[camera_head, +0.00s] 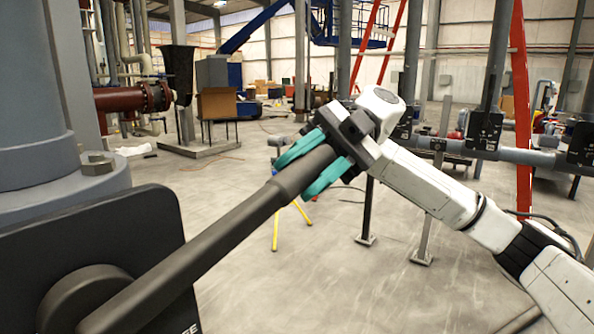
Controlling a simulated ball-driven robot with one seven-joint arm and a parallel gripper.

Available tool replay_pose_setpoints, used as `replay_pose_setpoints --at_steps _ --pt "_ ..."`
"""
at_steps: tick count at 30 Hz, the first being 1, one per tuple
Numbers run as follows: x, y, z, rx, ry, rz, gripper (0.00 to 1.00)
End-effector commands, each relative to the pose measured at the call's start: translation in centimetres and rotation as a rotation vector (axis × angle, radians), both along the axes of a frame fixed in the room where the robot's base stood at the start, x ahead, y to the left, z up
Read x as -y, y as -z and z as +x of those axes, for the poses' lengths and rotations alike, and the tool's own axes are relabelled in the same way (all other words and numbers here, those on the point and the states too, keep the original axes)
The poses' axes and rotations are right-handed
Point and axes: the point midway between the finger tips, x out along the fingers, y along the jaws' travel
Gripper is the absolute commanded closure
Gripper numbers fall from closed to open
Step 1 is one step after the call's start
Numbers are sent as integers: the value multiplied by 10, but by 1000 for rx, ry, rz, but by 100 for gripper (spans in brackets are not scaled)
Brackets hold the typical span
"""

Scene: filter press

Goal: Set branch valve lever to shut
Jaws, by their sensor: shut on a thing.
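The branch valve lever (200,248) is a long dark bar. It runs from a round dark hub (85,300) at lower left, up and to the right across the picture. My gripper (303,170) has teal fingers, one on each side of the lever's thicker far end. It is shut on that end. The lever's tip is partly hidden between the fingers and the gripper body.
A large grey flanged pipe (35,110) with a bolt (97,163) rises at left, close to the lever. Grey pipework (520,157) with dark plates and a red sloped post (521,110) stand behind my arm at right. Open concrete floor (300,285) lies below the gripper.

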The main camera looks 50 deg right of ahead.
Motion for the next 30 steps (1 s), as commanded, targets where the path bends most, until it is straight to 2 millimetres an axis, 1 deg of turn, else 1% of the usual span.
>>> replay_pose_setpoints --at_steps 1,6,9,15,30 --pt "3 17 1 0 6 33 100" --pt "6 36 1 -4 5 125 100" --pt "6 43 1 -6 4 163 100" --pt "6 50 1 -8 4 208 100" --pt "5 54 1 -16 0 221 100"
